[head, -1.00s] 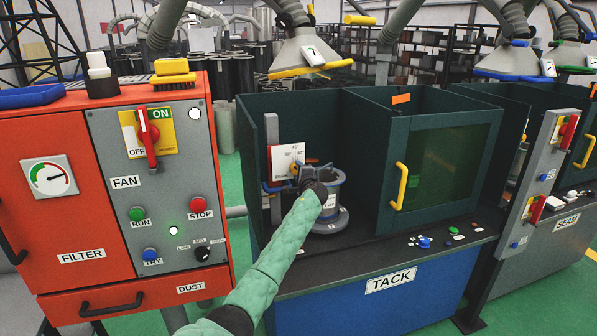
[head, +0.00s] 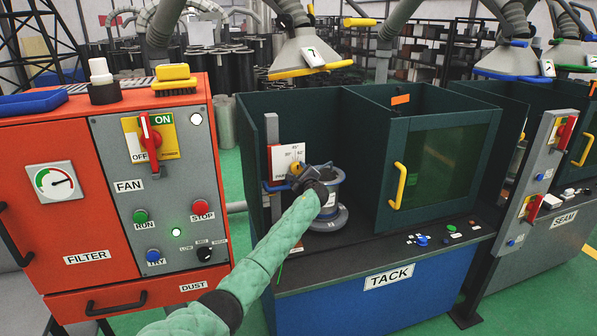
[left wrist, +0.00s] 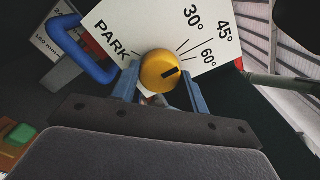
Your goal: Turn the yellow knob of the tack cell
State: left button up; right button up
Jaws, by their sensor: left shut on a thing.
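The yellow knob (left wrist: 160,71) sits on a white dial plate (left wrist: 147,28) marked PARK, 30°, 45° and 60°. Its black mark points right and slightly up, toward the 60° side. My left gripper (left wrist: 158,88) is shut on the knob, with a blue finger at each side of it. In the head view, my left gripper (head: 298,172) is at the dial plate (head: 286,157) inside the open left bay of the tack cell (head: 372,261). My wrist hides most of the knob there. My right gripper is not in view.
A grey flanged cylinder (head: 329,213) stands in the bay just right of my wrist. A blue handle (left wrist: 78,50) is left of the knob. The cell's windowed door (head: 444,167) has a yellow handle (head: 399,186). The orange filter cabinet (head: 75,228) stands left of my arm.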

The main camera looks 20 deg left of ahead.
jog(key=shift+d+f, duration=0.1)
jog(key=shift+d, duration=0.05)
pick_arm(q)
jog(key=o, duration=1.4)
jog(key=shift+d, duration=0.1)
jog(key=shift+s+d+f, duration=0.15)
jog(key=shift+s, duration=0.05)
jog(key=b+v, duration=0.3)
jog(key=v, duration=0.4)
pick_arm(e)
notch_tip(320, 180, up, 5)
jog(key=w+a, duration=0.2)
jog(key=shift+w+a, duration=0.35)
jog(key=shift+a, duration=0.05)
pick_arm(q)
jog(key=shift+s+d, duration=0.1)
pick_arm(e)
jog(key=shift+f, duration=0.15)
